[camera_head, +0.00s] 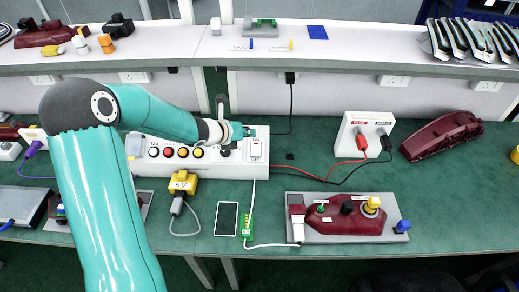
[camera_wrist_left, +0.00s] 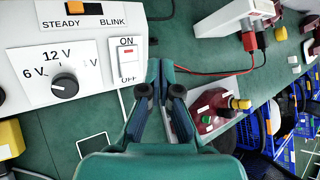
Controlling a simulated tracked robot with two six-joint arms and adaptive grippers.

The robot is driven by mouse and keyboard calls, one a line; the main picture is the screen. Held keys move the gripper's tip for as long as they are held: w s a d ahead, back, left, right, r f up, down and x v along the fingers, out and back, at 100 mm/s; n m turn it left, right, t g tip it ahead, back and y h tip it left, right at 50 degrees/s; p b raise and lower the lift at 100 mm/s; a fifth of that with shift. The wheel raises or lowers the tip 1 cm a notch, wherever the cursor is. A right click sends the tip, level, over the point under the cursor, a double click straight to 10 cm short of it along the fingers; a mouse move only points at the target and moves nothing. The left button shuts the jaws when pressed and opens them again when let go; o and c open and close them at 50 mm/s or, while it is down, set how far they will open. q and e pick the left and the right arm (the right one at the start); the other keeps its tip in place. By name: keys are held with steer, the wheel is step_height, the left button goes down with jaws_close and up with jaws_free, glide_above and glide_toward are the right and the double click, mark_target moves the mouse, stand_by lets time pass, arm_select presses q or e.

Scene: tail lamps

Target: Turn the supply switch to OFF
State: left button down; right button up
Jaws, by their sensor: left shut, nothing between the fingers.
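The supply switch (camera_wrist_left: 128,68) is a white rocker on the white supply box, with ON printed above and OFF below. A small red mark shows on its upper half; I cannot tell for sure which way it is tipped. In the head view, the switch (camera_head: 256,149) is at the box's right end. My left gripper (camera_head: 244,131) is just above and beside it, over the box. In the left wrist view, my left gripper (camera_wrist_left: 161,88) is shut and empty, to the right of the switch; I cannot tell whether it touches. My right gripper is not in view.
A voltage knob (camera_wrist_left: 65,86) is left of the switch. A yellow 6 V block (camera_head: 183,183), a dark-screened device (camera_head: 227,218) and a red tail lamp (camera_head: 345,215) lie in front. A white terminal box (camera_head: 363,136) with red and black leads stands to the right.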

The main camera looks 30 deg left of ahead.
arm_select(q)
steer(key=d, duration=0.1)
steer(key=b, duration=0.5)
glide_above(259, 151)
steer(key=s, duration=0.3)
step_height(259, 151, down, 7)
steer(key=shift+w+f, duration=0.1)
steer(key=shift+f, duration=0.1)
steer(key=shift+w+a+f+b, duration=0.1)
steer(key=shift+w+f+b, duration=0.05)
steer(key=shift+f+b, duration=0.65)
steer(key=shift+w+f+b, duration=0.1)
steer(key=shift+f+b, duration=0.15)
steer(key=shift+b, duration=0.2)
steer(key=shift+a+f+b, duration=0.1)
steer(key=shift+f+b, duration=0.4)
steer(key=shift+f, duration=0.05)
stand_by(0.7)
steer(key=shift+r, duration=0.1)
steer(key=shift+r+p, duration=0.55)
steer(key=shift+r, duration=0.4)
